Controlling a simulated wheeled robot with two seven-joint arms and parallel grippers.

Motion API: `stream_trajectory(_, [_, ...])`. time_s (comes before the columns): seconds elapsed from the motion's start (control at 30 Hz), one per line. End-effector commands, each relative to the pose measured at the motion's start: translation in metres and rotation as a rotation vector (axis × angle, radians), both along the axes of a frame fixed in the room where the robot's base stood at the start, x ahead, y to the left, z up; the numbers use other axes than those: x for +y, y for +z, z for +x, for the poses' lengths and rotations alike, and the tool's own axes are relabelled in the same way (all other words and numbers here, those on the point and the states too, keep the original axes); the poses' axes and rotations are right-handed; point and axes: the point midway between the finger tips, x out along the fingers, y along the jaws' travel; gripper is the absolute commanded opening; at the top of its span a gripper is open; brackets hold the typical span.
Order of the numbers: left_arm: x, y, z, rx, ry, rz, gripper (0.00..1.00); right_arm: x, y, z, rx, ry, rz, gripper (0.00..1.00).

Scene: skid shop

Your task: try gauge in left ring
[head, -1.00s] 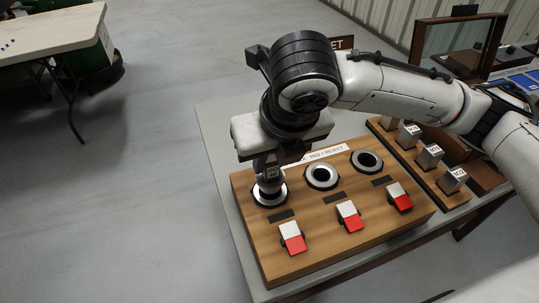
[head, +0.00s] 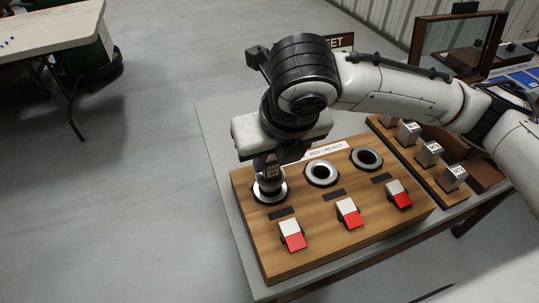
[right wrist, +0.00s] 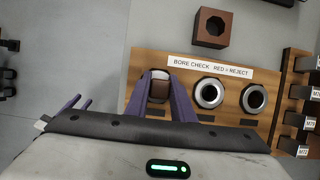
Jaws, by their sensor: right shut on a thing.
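My right gripper (head: 268,166) is shut on a gauge (head: 271,182), a grey metal piece with a small label. The gauge stands upright at the left ring (head: 270,198) of the wooden bore-check box (head: 315,258). Its lower end is at the ring's mouth; I cannot tell how deep it sits. In the right wrist view the gauge (right wrist: 159,88) is between the two purple fingers (right wrist: 163,90), and the left ring is mostly hidden. The middle ring (head: 310,181) and right ring (head: 357,165) are empty. My left gripper is not in view.
White-and-red flags (head: 292,236) sit in front of the rings. A rack (head: 457,198) with several labelled metal blocks stands to the right. A brown block with a hole (right wrist: 211,27) lies behind the box. Open floor (head: 120,220) is at left.

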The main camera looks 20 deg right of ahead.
Motion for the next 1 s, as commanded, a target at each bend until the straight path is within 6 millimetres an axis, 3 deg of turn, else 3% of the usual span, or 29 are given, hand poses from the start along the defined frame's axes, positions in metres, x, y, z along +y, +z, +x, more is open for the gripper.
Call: stream_trajectory(1.0, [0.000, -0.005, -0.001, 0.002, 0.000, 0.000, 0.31, 0.000, -0.015, 0.000, -0.002, -0.001, 0.001, 0.00])
